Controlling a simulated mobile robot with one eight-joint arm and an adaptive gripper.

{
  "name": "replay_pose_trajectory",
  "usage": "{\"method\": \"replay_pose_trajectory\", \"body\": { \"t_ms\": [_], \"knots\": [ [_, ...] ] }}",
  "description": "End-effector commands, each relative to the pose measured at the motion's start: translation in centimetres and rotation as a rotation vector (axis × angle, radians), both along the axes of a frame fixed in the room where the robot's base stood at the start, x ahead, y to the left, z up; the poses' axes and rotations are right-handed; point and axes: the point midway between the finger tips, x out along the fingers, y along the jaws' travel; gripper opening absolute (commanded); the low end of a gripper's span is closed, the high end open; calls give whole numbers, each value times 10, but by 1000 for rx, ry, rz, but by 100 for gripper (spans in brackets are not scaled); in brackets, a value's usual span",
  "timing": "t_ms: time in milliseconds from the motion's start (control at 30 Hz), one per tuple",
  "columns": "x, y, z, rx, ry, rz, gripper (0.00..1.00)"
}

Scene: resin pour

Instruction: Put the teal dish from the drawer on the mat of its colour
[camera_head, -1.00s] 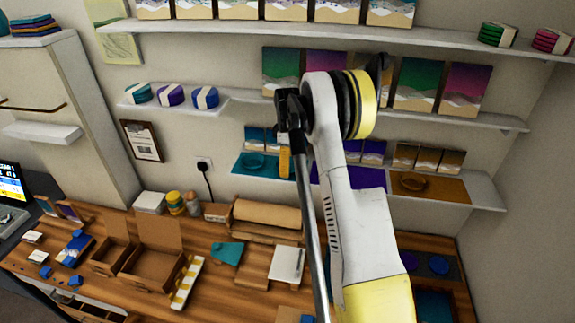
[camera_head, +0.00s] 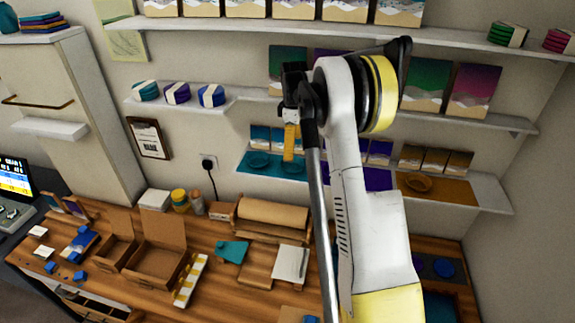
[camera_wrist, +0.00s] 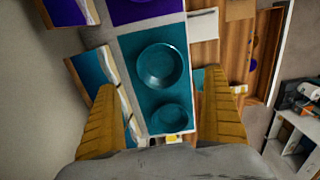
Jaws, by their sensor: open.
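Two round teal dishes rest side by side on the teal mat (camera_head: 275,175) on the lower shelf. In the head view, the left dish (camera_head: 258,160) is clear of my arm and the right dish (camera_head: 293,167) sits just below my gripper (camera_head: 291,140). In the wrist view, the larger-looking dish (camera_wrist: 160,65) and the other dish (camera_wrist: 170,118) lie apart on the mat (camera_wrist: 130,42). My gripper (camera_wrist: 162,85) is open, its yellow fingers spread on either side with nothing between them. I cannot tell which dish came from the drawer.
A purple mat (camera_head: 372,177) and an orange mat (camera_head: 438,187) with an orange dish (camera_head: 418,182) share the shelf. Small framed pictures stand behind the mats. A shelf with pictures runs above. An open drawer (camera_head: 95,305) shows under the cluttered workbench.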

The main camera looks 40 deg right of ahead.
Motion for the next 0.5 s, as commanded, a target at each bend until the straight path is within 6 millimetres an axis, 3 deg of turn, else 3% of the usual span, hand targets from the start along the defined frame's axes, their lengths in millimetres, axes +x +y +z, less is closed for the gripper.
{"method": "replay_pose_trajectory", "body": {
  "t_ms": [167, 367, 500],
  "knots": [
    [-7, 28, 32, -15, -35, -40, 99],
    [-39, 100, 95, -38, -143, -165, 99],
    [-74, 150, 126, -34, -228, -261, 99]
  ]
}}
